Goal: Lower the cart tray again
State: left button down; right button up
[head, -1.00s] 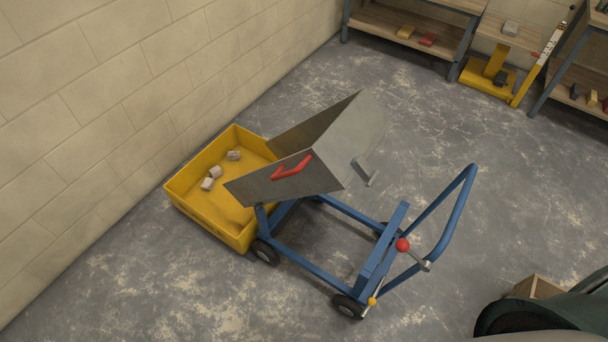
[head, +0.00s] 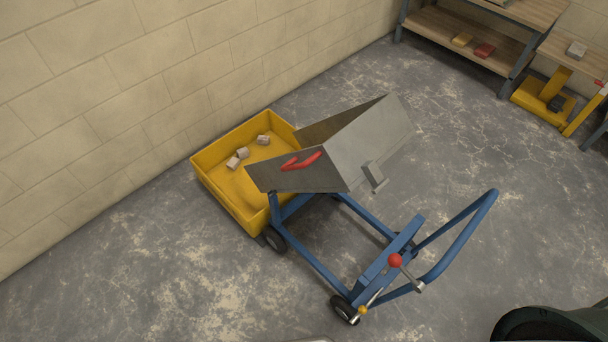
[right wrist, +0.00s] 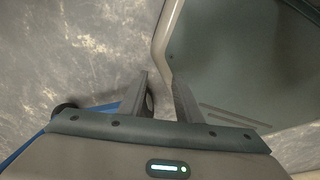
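The grey metal cart tray (head: 365,150) is tipped up on the blue cart frame (head: 318,252) in the head view, its open end down toward the yellow tub (head: 222,202). A red handle (head: 302,160) is on the tray's side, and a small grey bracket (head: 374,174) is on its raised end. A lever with a red knob (head: 395,260) stands by the cart's blue push handle (head: 470,230). My right gripper (right wrist: 160,80) is open and empty in the right wrist view, with a blue bar (right wrist: 105,108) partly behind it. My left gripper is not in view.
Several small grey-brown blocks (head: 243,153) lie in the yellow tub beside the block wall (head: 130,90). Shelving (head: 470,45) and a yellow stand (head: 545,100) are at the back right. The floor (head: 480,140) right of the cart is clear.

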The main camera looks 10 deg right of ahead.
jog(key=w+a+r, duration=0.2)
jog(key=w+r, duration=0.7)
jog(key=w+r+t, duration=0.1)
jog(key=w+r, duration=0.2)
jog(key=r, duration=1.3)
jog(key=w+r+t, duration=0.1)
jog(key=w+r, duration=0.2)
jog(key=r, duration=1.2)
jog(key=w+a+r+n+g+y, duration=0.1)
jog(key=w+a+r+n+g, duration=0.1)
jog(key=w+a, duration=0.6)
jog(key=w+a+r+n+g+y, duration=0.1)
jog(key=w+a+r+n, duration=0.2)
jog(key=a, duration=0.9)
jog(key=w+a+r+n+g+y, duration=0.1)
jog(key=w+a+n+g, duration=0.1)
jog(key=w+a, duration=0.65)
jog(key=w+d+r+h, duration=0.3)
jog(key=w+r, duration=0.5)
jog(key=w+d+r+m+h, duration=0.1)
jog(key=w+d+r+h, duration=0.3)
jog(key=w+r, duration=0.5)
jog(key=shift+d+g, duration=0.3)
jog(key=shift+g, duration=0.1)
